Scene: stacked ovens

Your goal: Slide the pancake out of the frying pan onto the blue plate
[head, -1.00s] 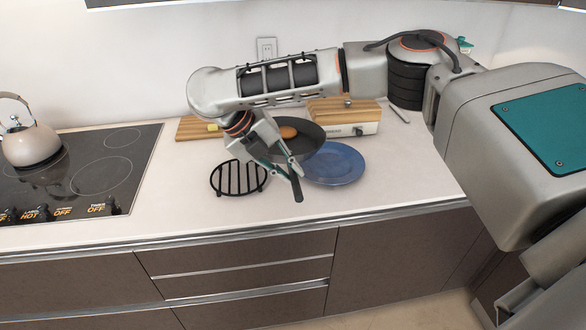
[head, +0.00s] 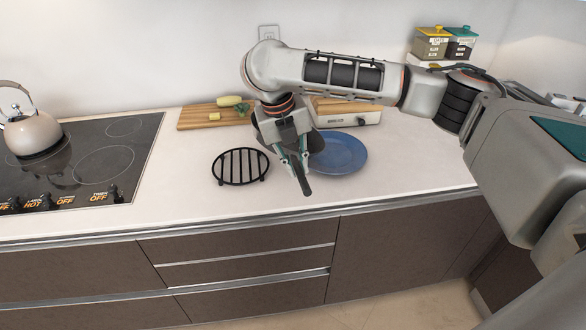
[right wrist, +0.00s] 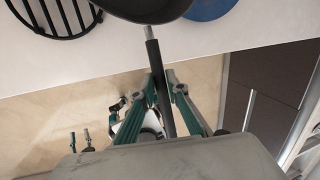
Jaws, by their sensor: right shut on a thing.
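My right gripper (head: 297,163) is shut on the black handle (head: 306,184) of the frying pan. In the right wrist view the gripper (right wrist: 163,80) has the handle (right wrist: 155,62) between its fingers, with the dark pan (right wrist: 145,6) cut off at the top edge. The pancake does not show in either current view. The blue plate (head: 345,155) lies on the counter just right of the gripper; its edge shows in the right wrist view (right wrist: 207,8). My left gripper is not in view.
A black trivet (head: 240,166) sits left of the gripper. Behind are a cutting board (head: 195,118) with food pieces and a bread box (head: 350,120). A kettle (head: 32,133) stands on the cooktop (head: 80,180). The front counter strip is clear.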

